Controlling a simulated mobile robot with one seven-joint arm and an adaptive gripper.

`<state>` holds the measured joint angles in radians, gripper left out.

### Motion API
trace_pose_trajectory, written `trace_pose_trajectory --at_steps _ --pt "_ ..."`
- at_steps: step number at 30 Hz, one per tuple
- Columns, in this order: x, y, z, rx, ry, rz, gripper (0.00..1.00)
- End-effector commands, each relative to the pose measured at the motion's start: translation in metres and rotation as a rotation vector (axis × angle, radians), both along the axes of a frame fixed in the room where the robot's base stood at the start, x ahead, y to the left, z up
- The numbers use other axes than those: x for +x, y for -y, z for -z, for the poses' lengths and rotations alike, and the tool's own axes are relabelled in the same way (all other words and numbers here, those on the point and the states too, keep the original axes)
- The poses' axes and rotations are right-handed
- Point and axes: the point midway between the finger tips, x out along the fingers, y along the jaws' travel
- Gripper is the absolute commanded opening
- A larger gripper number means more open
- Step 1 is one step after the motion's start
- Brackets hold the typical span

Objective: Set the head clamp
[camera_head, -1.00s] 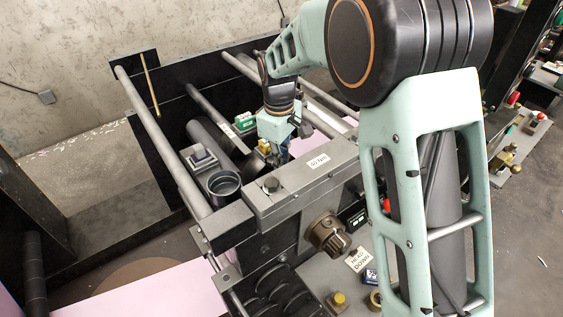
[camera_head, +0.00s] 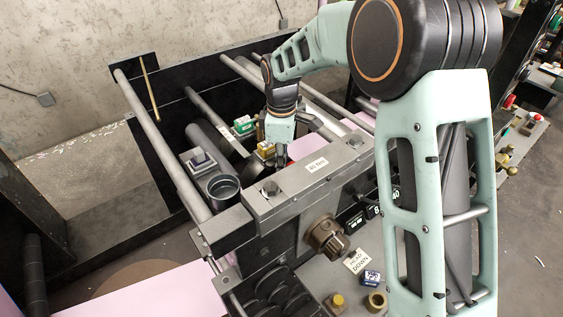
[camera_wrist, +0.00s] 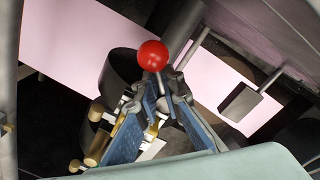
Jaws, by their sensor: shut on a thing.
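A lever with a red ball knob (camera_wrist: 152,55) shows in the wrist view, beyond my fingertips. My gripper (camera_wrist: 165,92) has its blue fingers closed in around the lever's stem, just below the ball; the exact contact is hard to make out. I cannot tell how far the clamp is turned. A "HEAD DOWN" tag (camera_head: 357,261) lies on the machine's front plate.
A dark round cup (camera_head: 223,187) and a small boxy part (camera_head: 199,160) stand left of my gripper. A green block (camera_head: 243,126) and a yellow-topped block (camera_head: 266,149) are close beside it. Grey bars (camera_head: 160,140) run across the frame. A brown knob (camera_head: 326,236) sticks out in front.

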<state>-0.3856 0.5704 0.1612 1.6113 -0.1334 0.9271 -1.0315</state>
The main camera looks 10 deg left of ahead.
Motion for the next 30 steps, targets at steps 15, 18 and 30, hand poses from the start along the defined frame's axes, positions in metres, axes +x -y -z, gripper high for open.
trace_pose_trajectory --at_steps 15,18,30 --pt "0.0 0.001 0.0 -0.002 0.0 0.003 0.25" --pt "0.0 0.001 -0.004 -0.001 0.001 0.003 0.25" --pt "-0.002 0.001 -0.078 0.0 0.005 0.004 0.25"
